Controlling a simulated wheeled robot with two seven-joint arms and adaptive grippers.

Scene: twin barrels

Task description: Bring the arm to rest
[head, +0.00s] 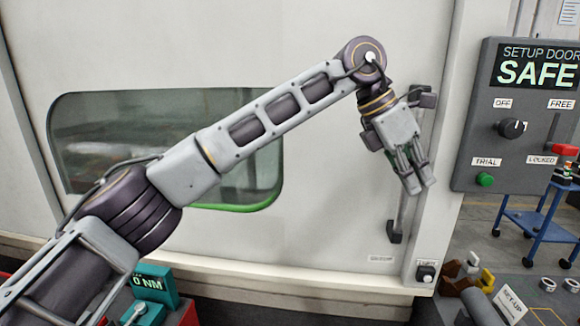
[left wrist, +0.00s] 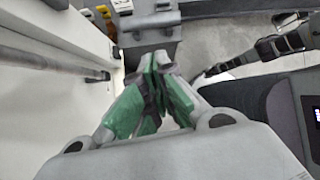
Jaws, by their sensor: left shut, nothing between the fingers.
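My left arm reaches in from the left in the head view, stretched up and across the machine door (head: 320,190). My left gripper (head: 419,188) hangs from its wrist, pointing down, shut and empty. It is in front of the door's dark vertical handle (head: 400,210), and I cannot tell the gap between them. In the left wrist view the green-padded fingers (left wrist: 155,92) meet, with nothing between them. The handle bar (left wrist: 50,58) shows at the left of that view. My right gripper is not in the head view.
A grey control panel (head: 479,160) with a "SETUP DOOR SAFE" display, a dark knob (head: 512,128) and a green button (head: 484,180) is right of the door. A blue cart (head: 538,222) stands behind. A teal "0 NM" device (head: 155,284) is at lower left.

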